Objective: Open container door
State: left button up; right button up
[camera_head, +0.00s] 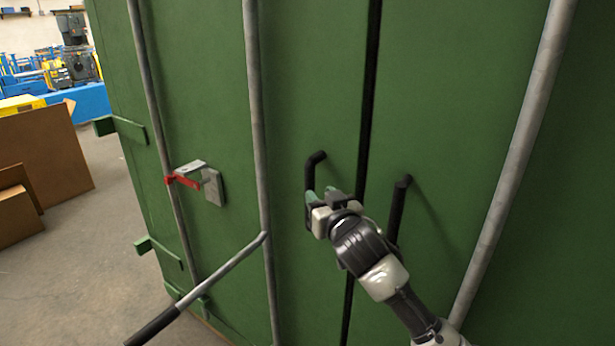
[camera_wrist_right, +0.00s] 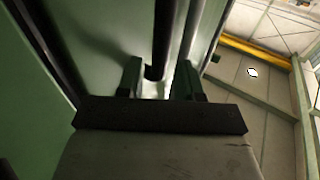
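The green container door (camera_head: 310,60) fills most of the head view and looks shut along a dark vertical seam (camera_head: 368,100). A black bar handle (camera_head: 316,158) stands on the panel left of the seam. A second black handle (camera_head: 398,205) stands right of it. My right gripper (camera_head: 322,196) is at the left handle and covers its lower part. In the right wrist view, the fingers (camera_wrist_right: 160,82) stand apart on either side of the dark handle bar (camera_wrist_right: 164,35), with small gaps visible. My left gripper is out of view.
A lever with a black grip (camera_head: 155,325) sticks out from a grey vertical rod (camera_head: 256,120). A red latch (camera_head: 183,180) sits further left. Brown panels (camera_head: 45,150) stand on the floor at the left. Concrete floor (camera_head: 85,265) is clear in front of them.

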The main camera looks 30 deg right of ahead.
aim_at(312, 187)
jog(key=w+p, duration=0.1)
jog(key=w, duration=0.2)
jog(key=w+d+p, duration=0.1)
jog(key=w, duration=0.3)
jog(key=shift+d+r+p, duration=0.1)
jog(key=shift+d+p, duration=0.05)
jog(key=shift+p, duration=0.15)
jog(key=shift+w+d, duration=0.15)
jog(key=shift+w, duration=0.35)
grip_shut()
